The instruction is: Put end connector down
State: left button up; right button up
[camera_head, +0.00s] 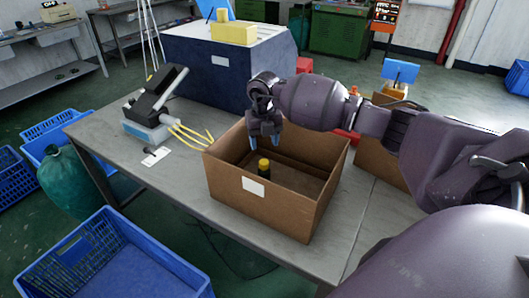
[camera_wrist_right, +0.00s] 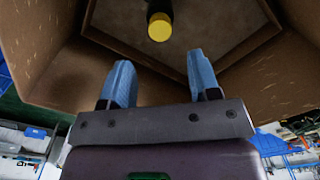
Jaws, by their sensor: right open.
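The end connector (camera_head: 264,168) is a dark piece with a yellow top. My right gripper (camera_head: 264,140) reaches over the box from the right, with blue fingers pointing down. My left gripper is not in view.
The box stands on a grey table (camera_head: 185,180). A black device with yellow cables (camera_head: 155,105) stands left of it. A second cardboard box (camera_head: 377,160) is to the right, partly behind my arm. Blue crates (camera_head: 115,265) stand on the floor. A large dark blue machine (camera_head: 225,75) is behind.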

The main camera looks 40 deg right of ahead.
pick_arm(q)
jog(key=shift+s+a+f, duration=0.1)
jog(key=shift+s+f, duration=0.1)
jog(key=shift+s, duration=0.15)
pick_arm(e)
jog(key=shift+r, duration=1.55)
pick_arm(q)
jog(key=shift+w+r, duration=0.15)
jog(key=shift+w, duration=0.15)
